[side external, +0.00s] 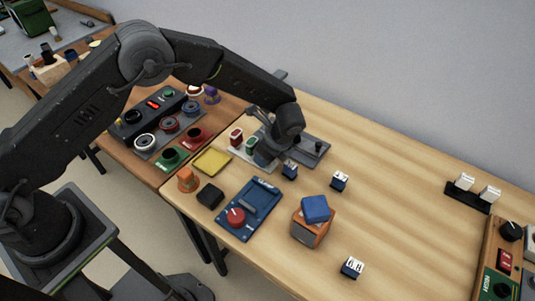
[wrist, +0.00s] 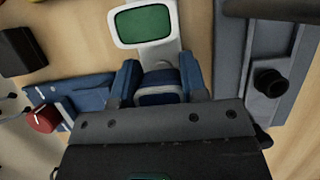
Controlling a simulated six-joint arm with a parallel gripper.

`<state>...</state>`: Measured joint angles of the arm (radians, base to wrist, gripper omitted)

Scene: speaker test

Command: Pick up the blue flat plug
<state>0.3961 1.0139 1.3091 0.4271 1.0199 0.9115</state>
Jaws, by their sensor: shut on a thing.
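The blue flat plug (wrist: 160,88) is a small dark blue block with a pale rim, seen in the wrist view. My gripper (wrist: 160,80) is shut on it, with one finger at each side. In the side view my gripper (side external: 268,152) is low at the end of the pale rack, and my arm partly hides the plug. The green flat plug (wrist: 145,23) with a white rim sits just beyond it; it also shows in the side view (side external: 252,142). I cannot tell whether the blue plug is raised from the rack.
A red plug (side external: 236,136) stands on the rack. A grey tray (side external: 313,155) with a black knob lies right of my gripper. A blue panel (side external: 263,196) with a red knob lies in front. Small blue-and-white blocks (side external: 339,181) and an orange cube (side external: 309,232) stand nearby.

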